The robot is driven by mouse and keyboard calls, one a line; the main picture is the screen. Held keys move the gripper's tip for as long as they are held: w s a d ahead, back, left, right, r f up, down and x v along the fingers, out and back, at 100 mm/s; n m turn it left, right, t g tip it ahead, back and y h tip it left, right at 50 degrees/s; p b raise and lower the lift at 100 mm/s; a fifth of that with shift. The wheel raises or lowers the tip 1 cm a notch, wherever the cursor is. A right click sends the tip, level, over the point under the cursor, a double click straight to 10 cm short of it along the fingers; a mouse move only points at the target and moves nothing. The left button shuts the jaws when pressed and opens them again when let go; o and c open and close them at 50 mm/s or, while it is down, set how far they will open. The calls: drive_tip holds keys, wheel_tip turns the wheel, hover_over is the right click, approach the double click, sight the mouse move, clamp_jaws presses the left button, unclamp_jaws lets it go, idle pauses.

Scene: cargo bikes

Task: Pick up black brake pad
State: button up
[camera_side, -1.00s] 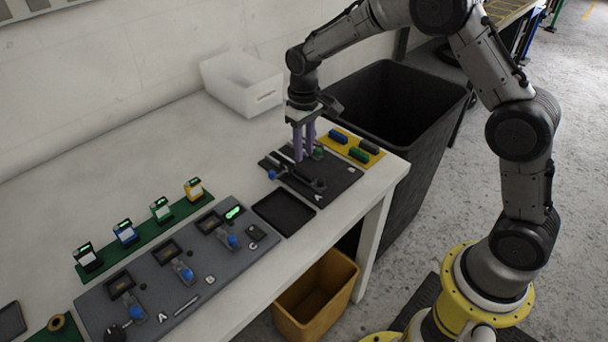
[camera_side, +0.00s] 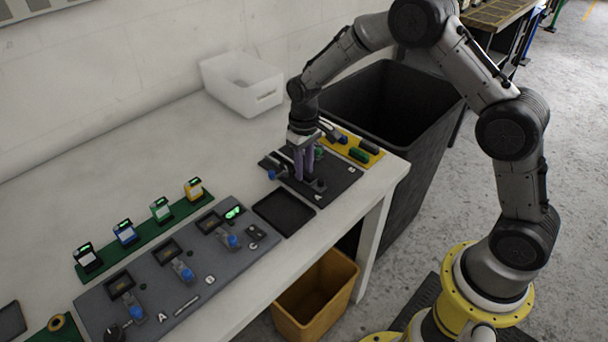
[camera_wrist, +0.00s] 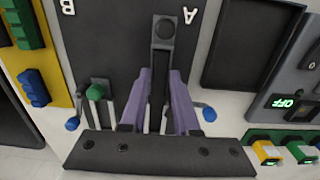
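Beyond the fingertips is a dark square end piece with a round mark (camera_wrist: 164,29). I cannot tell whether anything dark lies between the fingers.
An empty black tray (camera_side: 284,212) lies left of the fixture board. A grey panel (camera_side: 215,262) with blue-knobbed clamps is farther left. A white bin (camera_side: 243,86) stands behind. A large black bin (camera_side: 390,100) stands past the table edge.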

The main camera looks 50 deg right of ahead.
clamp_jaws()
drive_tip(key=shift+r, duration=3.55)
